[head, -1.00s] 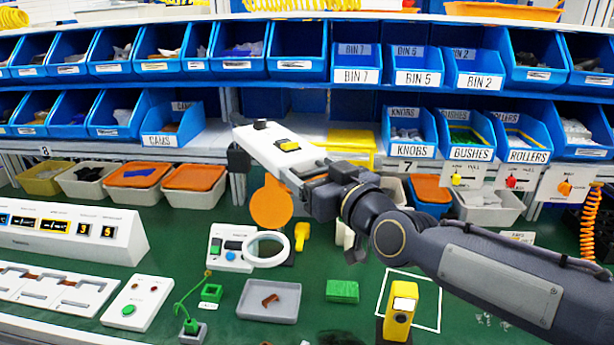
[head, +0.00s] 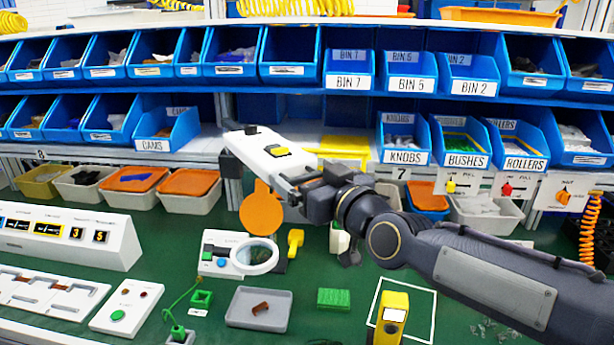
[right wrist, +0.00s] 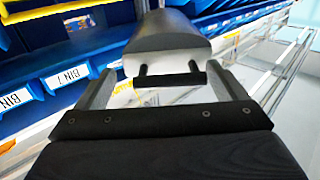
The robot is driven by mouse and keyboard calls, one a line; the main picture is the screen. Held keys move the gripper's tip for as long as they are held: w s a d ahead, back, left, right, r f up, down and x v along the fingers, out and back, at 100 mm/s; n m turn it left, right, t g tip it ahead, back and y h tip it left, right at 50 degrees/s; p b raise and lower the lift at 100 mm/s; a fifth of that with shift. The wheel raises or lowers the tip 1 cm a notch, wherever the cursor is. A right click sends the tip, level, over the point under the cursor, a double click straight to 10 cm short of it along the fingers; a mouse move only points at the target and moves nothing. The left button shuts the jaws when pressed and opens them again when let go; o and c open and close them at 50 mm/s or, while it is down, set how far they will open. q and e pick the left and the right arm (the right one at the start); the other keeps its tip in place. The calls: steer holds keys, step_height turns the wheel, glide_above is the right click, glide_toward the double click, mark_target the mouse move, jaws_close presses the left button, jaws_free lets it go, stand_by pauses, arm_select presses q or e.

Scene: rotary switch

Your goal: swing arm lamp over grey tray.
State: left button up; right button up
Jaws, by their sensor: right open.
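A white lamp head (head: 262,148) with a yellow switch on top hangs above the bench, back from the grey tray (head: 237,318). The tray lies on the green bench top and holds a small brown part (head: 261,308). My right gripper (head: 304,182) is at the near right end of the lamp head. In the right wrist view the fingers (right wrist: 165,88) stand apart on either side of the lamp's black handle (right wrist: 171,80), with the rounded grey-white head (right wrist: 168,45) beyond it. My left gripper is not in view.
A white-rimmed magnifier (head: 255,257) and an orange disc (head: 261,212) stand between lamp and tray. A green block (head: 333,298) and a yellow device (head: 394,312) are right of the tray. Blue bins (head: 405,140) line the back.

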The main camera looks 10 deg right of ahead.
steer(key=shift+s, duration=0.15)
steer(key=v, duration=0.7)
steer(key=shift+s+d+b, duration=0.15)
steer(key=shift+s+b, duration=0.15)
steer(key=s+d+f+m+g+h, duration=0.1)
steer(key=s+d+f+m+g, duration=0.1)
steer(key=s+f, duration=0.4)
steer(key=s+d+f+m+g, duration=0.2)
steer(key=s+f+g, duration=0.3)
steer(key=f, duration=0.5)
steer(key=s+d+f+m+g+h, duration=0.1)
steer(key=s+f+g, duration=0.3)
steer(key=s+f, duration=0.5)
steer(key=shift+d+m+h+p, duration=0.3)
steer(key=shift+d+m, duration=0.1)
steer(key=shift+m, duration=0.1)
